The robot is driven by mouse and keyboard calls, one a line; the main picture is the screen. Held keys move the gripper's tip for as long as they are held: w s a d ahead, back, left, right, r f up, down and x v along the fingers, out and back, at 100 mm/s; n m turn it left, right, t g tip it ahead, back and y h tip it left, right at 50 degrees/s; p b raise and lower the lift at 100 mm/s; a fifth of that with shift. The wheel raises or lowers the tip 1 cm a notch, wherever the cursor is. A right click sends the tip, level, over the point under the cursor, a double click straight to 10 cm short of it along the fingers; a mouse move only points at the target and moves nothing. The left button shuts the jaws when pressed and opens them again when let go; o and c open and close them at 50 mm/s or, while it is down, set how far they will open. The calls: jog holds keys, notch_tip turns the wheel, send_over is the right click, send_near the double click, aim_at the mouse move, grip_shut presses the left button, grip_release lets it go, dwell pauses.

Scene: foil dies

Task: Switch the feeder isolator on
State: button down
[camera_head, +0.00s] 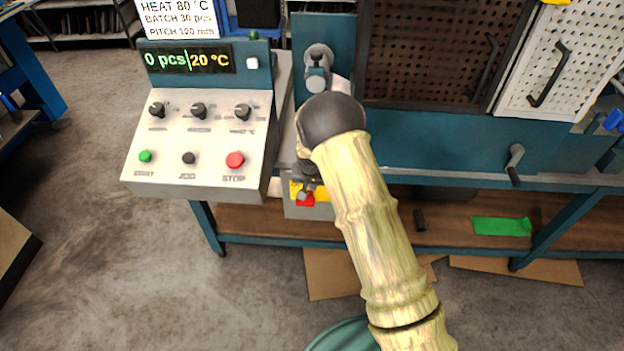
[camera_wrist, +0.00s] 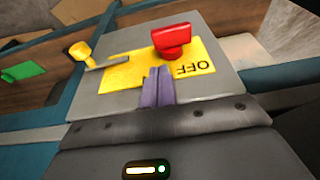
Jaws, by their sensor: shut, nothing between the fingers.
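The feeder isolator is a grey box (camera_wrist: 215,100) with a yellow plate (camera_wrist: 120,75) and a red knob (camera_wrist: 172,40). The word OFF shows on the plate beside the knob. In the head view the yellow plate (camera_head: 322,191) and red knob (camera_head: 306,200) show below the bench edge, partly hidden by my arm. My gripper (camera_wrist: 157,72) is shut and empty. Its fingertips are over the plate, just below the red knob in the wrist view; I cannot tell whether they touch it. In the head view my gripper is mostly hidden by my arm.
A lever with a yellow ball (camera_wrist: 80,50) stands left of the red knob in the wrist view. The control panel (camera_head: 200,140) with START, JOG and STOP buttons is left of my arm. A crank handle (camera_head: 515,160) and green cloth (camera_head: 500,226) are to the right.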

aim_at(313, 199)
jog(key=x, duration=0.4)
jog(key=s+x, duration=0.1)
jog(key=x, duration=0.1)
jog(key=shift+f, duration=0.1)
jog(key=shift+a+b, duration=0.1)
jog(key=shift+b, duration=0.2)
jog(key=shift+f, duration=0.1)
